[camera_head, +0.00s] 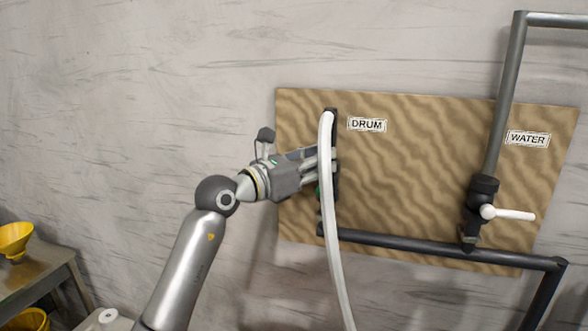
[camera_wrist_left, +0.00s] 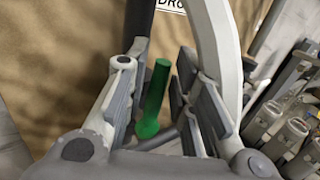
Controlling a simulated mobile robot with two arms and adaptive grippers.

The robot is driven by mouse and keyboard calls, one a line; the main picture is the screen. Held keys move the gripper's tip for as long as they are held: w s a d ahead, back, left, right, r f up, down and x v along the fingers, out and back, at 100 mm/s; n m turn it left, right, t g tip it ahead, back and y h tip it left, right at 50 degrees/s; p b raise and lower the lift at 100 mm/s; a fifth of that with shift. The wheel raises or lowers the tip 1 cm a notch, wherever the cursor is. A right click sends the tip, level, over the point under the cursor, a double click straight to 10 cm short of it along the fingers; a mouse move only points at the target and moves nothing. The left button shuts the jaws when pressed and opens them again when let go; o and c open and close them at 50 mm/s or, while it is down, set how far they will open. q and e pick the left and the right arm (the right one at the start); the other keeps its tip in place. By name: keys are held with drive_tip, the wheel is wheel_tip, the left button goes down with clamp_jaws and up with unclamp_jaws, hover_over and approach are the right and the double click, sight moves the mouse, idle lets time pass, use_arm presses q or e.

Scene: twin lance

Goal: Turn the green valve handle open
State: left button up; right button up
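The green valve handle (camera_wrist_left: 154,97) stands between the two fingers of my left gripper (camera_wrist_left: 160,72) in the left wrist view. The gripper is open, and a gap shows between the handle and the right-hand finger; the left-hand finger is very close, and I cannot tell if it touches. In the head view my left gripper (camera_head: 318,165) reaches the pipe under the DRUM label (camera_head: 367,124). Only a small bit of the green handle (camera_head: 318,190) shows there, behind the gripper and the white hose. My right gripper is in neither view.
A white hose (camera_head: 328,150) hangs down across the gripper's front. A second valve with a white handle (camera_head: 515,214) sits on the pipe by the WATER label (camera_head: 527,139). A dark pipe (camera_head: 430,244) runs along the board's bottom. A yellow funnel (camera_head: 14,240) stands at far left.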

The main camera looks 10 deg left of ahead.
use_arm(q)
drive_tip(key=v, duration=1)
drive_tip(key=shift+s+a, duration=0.15)
drive_tip(key=shift+a, duration=0.05)
